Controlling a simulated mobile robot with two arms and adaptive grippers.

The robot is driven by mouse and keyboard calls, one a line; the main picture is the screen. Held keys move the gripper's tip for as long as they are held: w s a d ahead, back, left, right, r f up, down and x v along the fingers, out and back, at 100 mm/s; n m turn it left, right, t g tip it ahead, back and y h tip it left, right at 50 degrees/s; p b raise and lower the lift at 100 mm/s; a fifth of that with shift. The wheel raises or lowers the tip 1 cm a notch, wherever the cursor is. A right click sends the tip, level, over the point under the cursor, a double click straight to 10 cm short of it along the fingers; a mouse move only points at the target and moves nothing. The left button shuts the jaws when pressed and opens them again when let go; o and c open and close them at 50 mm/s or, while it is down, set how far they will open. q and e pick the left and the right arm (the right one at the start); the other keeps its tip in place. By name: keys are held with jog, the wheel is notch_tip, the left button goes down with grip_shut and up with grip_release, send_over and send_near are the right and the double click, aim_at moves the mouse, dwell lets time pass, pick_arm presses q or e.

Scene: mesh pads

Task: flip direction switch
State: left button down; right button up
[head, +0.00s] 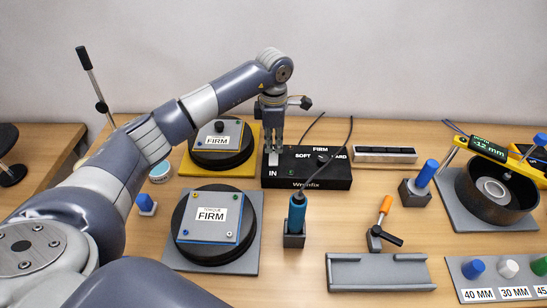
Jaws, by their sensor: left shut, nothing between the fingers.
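The black controller box (335,180) marked Wrenfix stands near the middle of the table. Its top carries a knob with SOFT and FIRM lettering. A small white switch (273,159) sits at the left of its top, above the word IN. My left gripper (273,149) points down over this switch. It is shut and empty, with its fingertips at or just above the switch. I cannot tell whether they touch it. The gripper partly hides the back left of the box. My right gripper is not in view.
Two round black pads (186,225) with FIRM plates stand left of the box. A blue-handled screwdriver (297,213) stands upright in a holder in front of it. A grey tray (380,272), an orange-handled tool (384,208) and a gauge ring (495,200) are to the right.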

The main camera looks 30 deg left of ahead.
aim_at(274, 153)
pick_arm(q)
jog(key=shift+f+b, duration=0.5)
jog(key=shift+f, duration=0.2)
dwell(0.3)
jog(key=shift+r+p, duration=2.1)
jog(key=shift+r, duration=1.4)
